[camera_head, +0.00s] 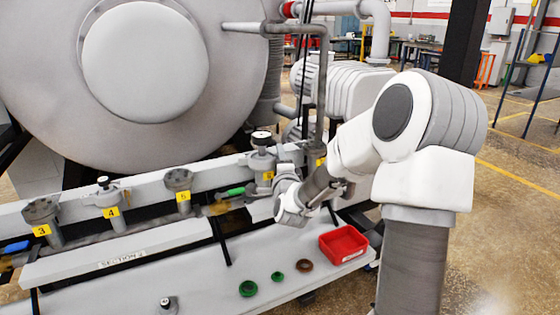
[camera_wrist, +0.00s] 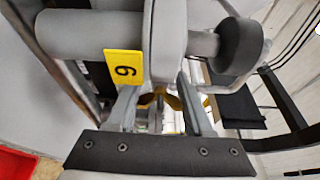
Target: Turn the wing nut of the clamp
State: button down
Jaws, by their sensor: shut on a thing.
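The clamp (camera_wrist: 178,35) is a grey fitting on a pipe, with a yellow number tag (camera_wrist: 123,67) beside it, in the wrist view. A small brass-yellow wing nut (camera_wrist: 172,101) shows between the two fingers of my gripper (camera_wrist: 159,97). The fingers stand on either side of it and are shut on it; the exact contact is partly hidden. In the head view my wrist (camera_head: 290,207) is beside the fitting with the yellow tag (camera_head: 268,176), and the arm hides the fingers and wing nut.
A red tray (camera_head: 343,244) and green rings (camera_head: 248,288) lie on the grey bench right of centre. Tagged fittings 3, 4 and 5 (camera_head: 178,186) line the rail to the left. The large furnace door (camera_head: 145,60) stands behind. Open floor lies at the right.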

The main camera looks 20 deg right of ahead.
jog(key=shift+c, duration=1.4)
grip_release()
jog(key=shift+s, duration=0.1)
